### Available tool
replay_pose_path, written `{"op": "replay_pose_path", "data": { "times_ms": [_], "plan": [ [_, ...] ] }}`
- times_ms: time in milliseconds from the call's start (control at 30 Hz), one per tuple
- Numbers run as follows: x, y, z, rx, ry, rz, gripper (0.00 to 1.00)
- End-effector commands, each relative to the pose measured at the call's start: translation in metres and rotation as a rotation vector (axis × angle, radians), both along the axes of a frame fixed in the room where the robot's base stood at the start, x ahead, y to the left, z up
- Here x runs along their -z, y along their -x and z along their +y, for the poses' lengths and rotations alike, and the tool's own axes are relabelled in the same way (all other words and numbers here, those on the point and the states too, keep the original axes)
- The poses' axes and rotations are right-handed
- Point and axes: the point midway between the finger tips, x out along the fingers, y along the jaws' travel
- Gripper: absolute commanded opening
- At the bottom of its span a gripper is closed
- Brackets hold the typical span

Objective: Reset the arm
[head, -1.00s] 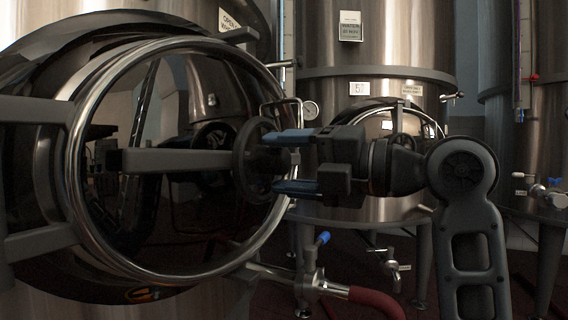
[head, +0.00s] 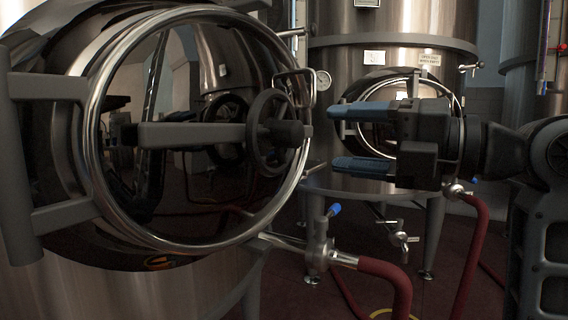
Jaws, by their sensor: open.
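My gripper (head: 345,138) is open and empty in the head view. Its two blue-tipped fingers point left, one above the other, with a clear gap between them. It is to the right of the round hatch door (head: 190,130) of the near steel tank. My arm runs off to the right edge.
A second steel tank (head: 400,30) with its own round hatch stands behind my gripper. A valve with a blue handle (head: 334,210) and a red hose (head: 385,272) sit below it. Another red hose (head: 470,260) hangs at the right. Dark red floor shows between.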

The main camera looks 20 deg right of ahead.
Motion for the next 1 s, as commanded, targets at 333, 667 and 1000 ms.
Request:
{"op": "replay_pose_path", "data": {
  "times_ms": [333, 667, 1000],
  "plan": [
    [0.029, -0.008, 0.002, 0.038, -0.167, 0.080, 0.67],
    [0.138, -0.011, 0.004, 0.222, -0.724, 0.341, 0.67],
    [0.256, 0.039, 0.010, 0.437, -1.179, 0.530, 0.67]
  ]
}}
